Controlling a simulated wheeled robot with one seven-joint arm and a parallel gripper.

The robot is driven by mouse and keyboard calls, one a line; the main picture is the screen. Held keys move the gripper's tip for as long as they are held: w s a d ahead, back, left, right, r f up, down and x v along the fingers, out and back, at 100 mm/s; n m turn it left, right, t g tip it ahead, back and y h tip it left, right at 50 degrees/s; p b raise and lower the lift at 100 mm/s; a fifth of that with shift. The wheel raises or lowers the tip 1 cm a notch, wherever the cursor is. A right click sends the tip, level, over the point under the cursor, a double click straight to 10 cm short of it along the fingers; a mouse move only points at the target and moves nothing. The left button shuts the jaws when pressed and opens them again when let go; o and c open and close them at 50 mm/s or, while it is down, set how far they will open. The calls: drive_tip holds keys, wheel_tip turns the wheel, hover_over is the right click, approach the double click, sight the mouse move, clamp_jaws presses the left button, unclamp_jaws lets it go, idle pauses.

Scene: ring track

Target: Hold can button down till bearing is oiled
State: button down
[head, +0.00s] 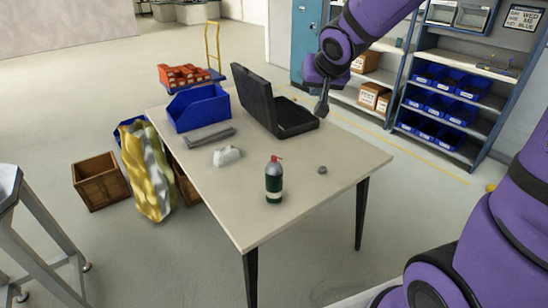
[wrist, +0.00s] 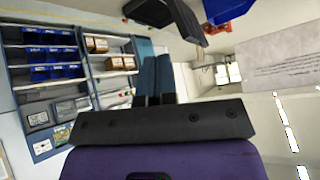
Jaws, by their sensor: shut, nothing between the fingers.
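A green can with a grey top and a small red button (head: 274,181) stands upright on the table (head: 245,222), near its front edge. A small grey round part, which looks like the bearing (head: 322,170), lies on the table to the right of the can. My gripper (head: 321,108) is shut and empty, raised above the table's far right side, well apart from the can and the bearing. In the wrist view its fingers (wrist: 153,75) lie side by side. Neither the can nor the bearing shows in the wrist view.
An open black case (head: 295,118), a blue bin (head: 200,107), a grey bar (head: 209,138) and a white lump (head: 227,156) are on the table's far half. Shelves with blue bins (head: 440,100) stand behind. A wooden crate (head: 100,181) and a yellow-grey sack (head: 148,175) are at the left.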

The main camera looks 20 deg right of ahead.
drive_tip(key=w+a+f+y, duration=0.2)
drive_tip(key=w+a+f, duration=0.1)
drive_tip(key=w+f, duration=0.4)
drive_tip(key=m+y, duration=0.1)
drive_tip(key=y, duration=0.2)
hover_over(274, 159)
drive_tip(key=w, duration=0.1)
wheel_tip(274, 159, down, 7)
drive_tip(key=shift+d, duration=0.45)
drive_tip(key=shift+f, duration=4.3)
drive_tip(key=shift+f, duration=0.15)
drive_tip(key=shift+f, duration=0.25)
drive_tip(key=shift+f, duration=0.55)
drive_tip(key=shift+r, duration=1)
